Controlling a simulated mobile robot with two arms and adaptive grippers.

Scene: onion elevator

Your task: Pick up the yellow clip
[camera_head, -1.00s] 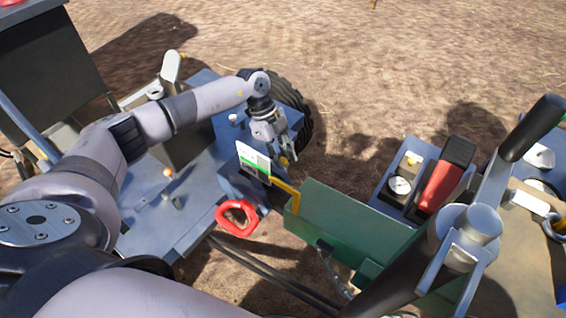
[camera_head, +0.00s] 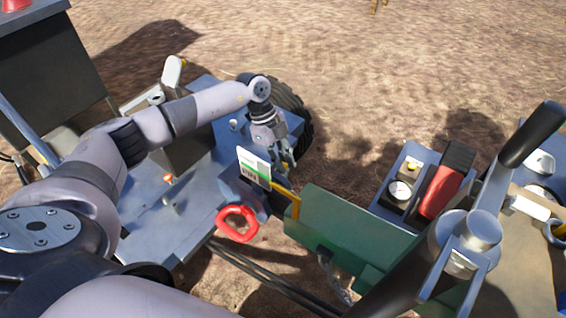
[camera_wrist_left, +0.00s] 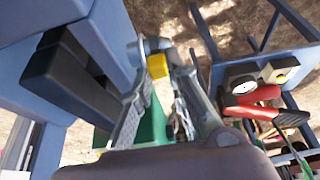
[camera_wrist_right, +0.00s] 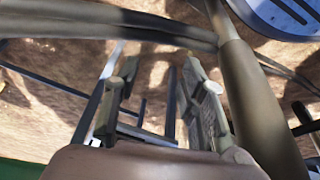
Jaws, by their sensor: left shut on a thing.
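The yellow clip (camera_wrist_left: 158,66) shows in the left wrist view as a small yellow piece between the fingertips, beside a grey round metal part. My left gripper (camera_wrist_left: 157,58) is shut on it. In the head view, my left gripper (camera_head: 283,155) points down beside the white label card, and its fingers largely hide the clip. My right gripper (camera_wrist_right: 163,95) shows in the right wrist view with its fingers apart and nothing between them.
A green box (camera_head: 345,228) with a yellow bracket (camera_head: 290,203) stands right of the left gripper. A white label card (camera_head: 254,168) and a red handle (camera_head: 238,222) are close by. A gauge (camera_head: 399,191) and red lever (camera_head: 441,190) stand farther right. A black wheel (camera_head: 297,112) is behind.

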